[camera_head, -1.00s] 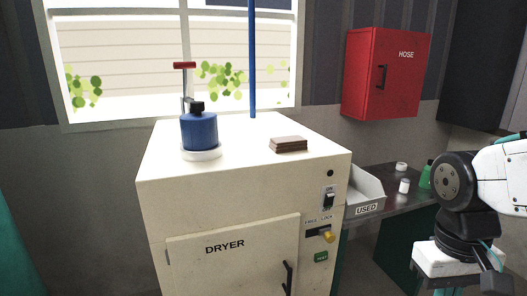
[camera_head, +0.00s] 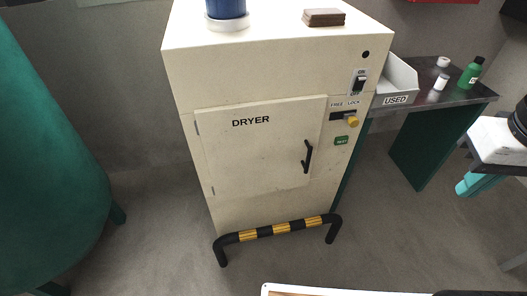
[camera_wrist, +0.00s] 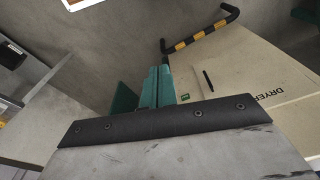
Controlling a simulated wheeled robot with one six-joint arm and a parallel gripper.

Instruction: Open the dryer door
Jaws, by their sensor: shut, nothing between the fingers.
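The cream dryer (camera_head: 260,75) stands in the middle of the head view. Its door (camera_head: 240,165), lettered DRYER, looks shut flush with the front. A black upright handle (camera_head: 308,157) is on the door's right side. Right of the door, a yellow knob (camera_head: 353,121) sits at the LOCK end of a slot marked FREE and LOCK. In the wrist view the dryer front (camera_wrist: 235,70) and handle (camera_wrist: 208,80) appear turned over. My gripper (camera_wrist: 158,72) is shut and empty, its teal fingers together. In the head view it is at the right edge (camera_head: 468,187), well away from the door.
A black and yellow guard rail (camera_head: 280,229) stands low before the dryer. Right of it is a dark table (camera_head: 440,103) with a USED bin (camera_head: 396,99) and a green bottle (camera_head: 471,73). A large green body (camera_head: 45,150) fills the left. Floor between is clear.

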